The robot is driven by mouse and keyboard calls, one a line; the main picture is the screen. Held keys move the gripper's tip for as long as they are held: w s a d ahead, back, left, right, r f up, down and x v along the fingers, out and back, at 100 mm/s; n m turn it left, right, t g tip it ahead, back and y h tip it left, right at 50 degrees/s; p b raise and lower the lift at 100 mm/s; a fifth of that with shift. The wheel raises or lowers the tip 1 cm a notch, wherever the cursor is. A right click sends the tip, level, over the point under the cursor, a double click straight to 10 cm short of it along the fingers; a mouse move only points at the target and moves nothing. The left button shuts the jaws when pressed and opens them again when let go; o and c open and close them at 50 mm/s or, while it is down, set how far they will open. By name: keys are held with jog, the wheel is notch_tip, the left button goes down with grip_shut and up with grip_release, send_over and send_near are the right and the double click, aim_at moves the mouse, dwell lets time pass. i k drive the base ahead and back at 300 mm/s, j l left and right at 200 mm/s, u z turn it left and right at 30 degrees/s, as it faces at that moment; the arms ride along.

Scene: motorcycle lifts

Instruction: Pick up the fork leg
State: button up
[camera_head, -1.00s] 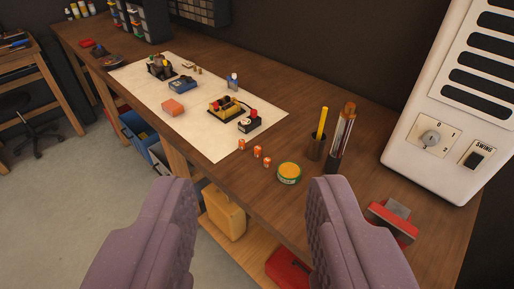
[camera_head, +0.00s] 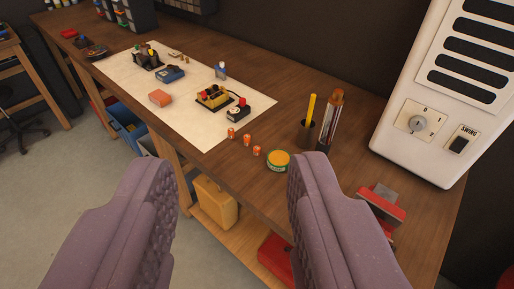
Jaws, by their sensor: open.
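My gripper (camera_head: 232,168) is open and empty, its two mauve padded fingers apart at the bottom of the view. Through the gap I see the workbench front edge and the floor. No part is plainly a fork leg. The closest in shape is a tall, shiny upright tube (camera_head: 330,122) with an orange-brown top, standing at the back right of the bench, beyond the right finger and apart from it. I cannot tell whether it is the fork leg. My fingers hide part of the bench front and lower shelf.
The wooden bench (camera_head: 272,88) carries a dark cup (camera_head: 306,134) with a yellow stick, a green-yellow tin (camera_head: 278,161), small orange cylinders, a pale mat (camera_head: 205,131) with several devices, a red vise-like tool (camera_head: 381,207) and a white heater (camera_head: 430,90). A yellow can (camera_head: 215,203) stands below.

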aim_at(332, 114)
jog(key=i+j, duration=0.15)
jog(key=i, duration=0.3)
jog(key=i+j+z, duration=0.1)
jog(key=i, duration=0.4)
jog(key=i+j, duration=0.25)
jog(key=i, duration=0.2)
jog(key=i+j, duration=0.15)
jog(key=i, duration=0.35)
jog(key=z, duration=0.05)
